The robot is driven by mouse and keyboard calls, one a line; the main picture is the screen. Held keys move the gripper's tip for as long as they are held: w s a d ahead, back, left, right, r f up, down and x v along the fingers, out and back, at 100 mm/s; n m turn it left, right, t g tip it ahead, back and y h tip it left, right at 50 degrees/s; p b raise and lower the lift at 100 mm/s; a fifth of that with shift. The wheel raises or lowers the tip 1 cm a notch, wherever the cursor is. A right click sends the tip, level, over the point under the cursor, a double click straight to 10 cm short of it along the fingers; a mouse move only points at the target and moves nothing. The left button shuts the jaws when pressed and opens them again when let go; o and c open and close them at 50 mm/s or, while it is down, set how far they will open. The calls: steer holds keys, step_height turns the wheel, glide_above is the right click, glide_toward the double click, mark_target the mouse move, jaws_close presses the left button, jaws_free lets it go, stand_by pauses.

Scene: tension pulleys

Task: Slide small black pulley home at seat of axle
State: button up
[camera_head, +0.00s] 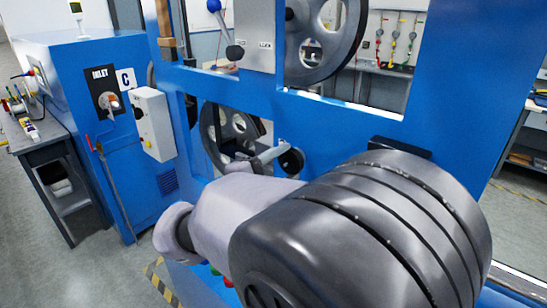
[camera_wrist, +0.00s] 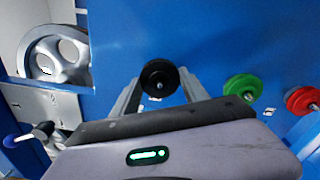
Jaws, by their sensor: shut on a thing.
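The small black pulley (camera_wrist: 160,74) sits between the two grey fingers of my gripper (camera_wrist: 159,80), which is shut on it. It faces the blue panel (camera_wrist: 215,40). A small bright spot, perhaps the axle's end, shows at its middle. In the head view the black pulley (camera_head: 291,161) is at the blue frame, at the end of a grey finger of my gripper (camera_head: 280,153). The seat of the axle is hidden behind the pulley, so I cannot tell whether any gap is left.
A green pulley (camera_wrist: 243,88) and a red pulley (camera_wrist: 303,100) are on the panel to the right in the wrist view. A large spoked wheel (camera_wrist: 55,52) is at the left. A white box (camera_head: 154,125) juts from the blue cabinet (camera_head: 85,75) in the head view.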

steer(key=shift+w+d, duration=0.15)
stand_by(0.3)
steer(key=o, duration=1.5)
steer(key=shift+w+d, duration=0.1)
